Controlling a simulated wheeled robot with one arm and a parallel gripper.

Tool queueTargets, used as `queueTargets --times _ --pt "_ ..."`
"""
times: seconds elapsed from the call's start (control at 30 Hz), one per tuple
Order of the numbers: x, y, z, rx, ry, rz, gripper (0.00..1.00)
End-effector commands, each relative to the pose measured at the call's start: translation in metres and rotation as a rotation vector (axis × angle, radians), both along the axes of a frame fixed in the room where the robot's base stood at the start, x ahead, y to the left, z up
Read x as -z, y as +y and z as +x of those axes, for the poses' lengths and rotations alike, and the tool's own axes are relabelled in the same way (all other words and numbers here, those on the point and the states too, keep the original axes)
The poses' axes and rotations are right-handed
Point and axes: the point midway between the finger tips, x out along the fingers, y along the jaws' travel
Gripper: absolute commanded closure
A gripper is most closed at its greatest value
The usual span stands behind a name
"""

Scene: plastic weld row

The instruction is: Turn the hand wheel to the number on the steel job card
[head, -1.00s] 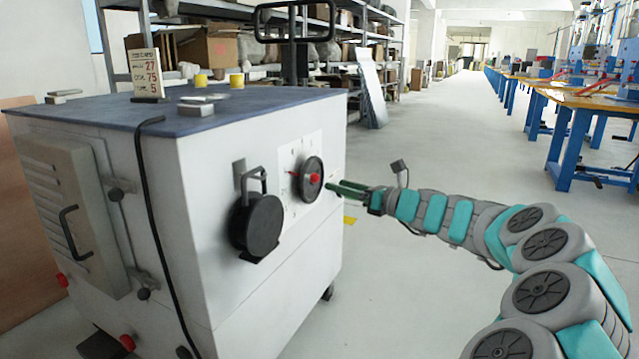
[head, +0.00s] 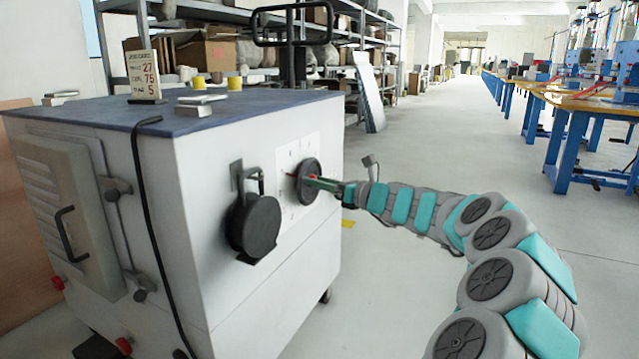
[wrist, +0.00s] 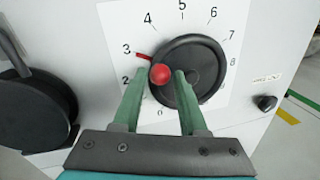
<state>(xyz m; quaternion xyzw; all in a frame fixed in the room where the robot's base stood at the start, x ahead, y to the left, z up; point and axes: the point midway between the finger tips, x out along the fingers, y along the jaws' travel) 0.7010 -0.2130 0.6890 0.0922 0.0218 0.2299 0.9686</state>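The hand wheel is a black disc (wrist: 200,62) with a red knob (wrist: 160,73) on a white dial plate (wrist: 235,20). A red pointer (wrist: 144,56) at its rim points at about the 3. The wheel (head: 308,181) also shows on the cabinet front in the head view. The job card (head: 144,75) stands upright on the cabinet top with the numbers 27, 75 and 5 on separate lines; its small labels are hard to read. My gripper (wrist: 163,75) is open, its green fingers on either side of the red knob, with small gaps visible.
A round black part (head: 254,226) on a bracket sits left of the dial. A small black knob (wrist: 266,103) lies right of the dial. Yellow cups (head: 198,82) and metal pieces lie on the cabinet top. The floor to the right is open.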

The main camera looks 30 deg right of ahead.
Motion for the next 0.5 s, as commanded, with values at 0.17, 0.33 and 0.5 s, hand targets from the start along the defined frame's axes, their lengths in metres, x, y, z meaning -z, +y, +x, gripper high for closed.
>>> queueTargets --times 0.17,0.33,0.5 --pt "0.0 -0.0001 0.0 0.0 0.0 0.0 0.79" --pt "0.0 -0.0001 0.0 0.0 0.0 0.0 0.98" --pt "0.0 -0.0001 0.0 0.0 0.0 0.0 1.0"
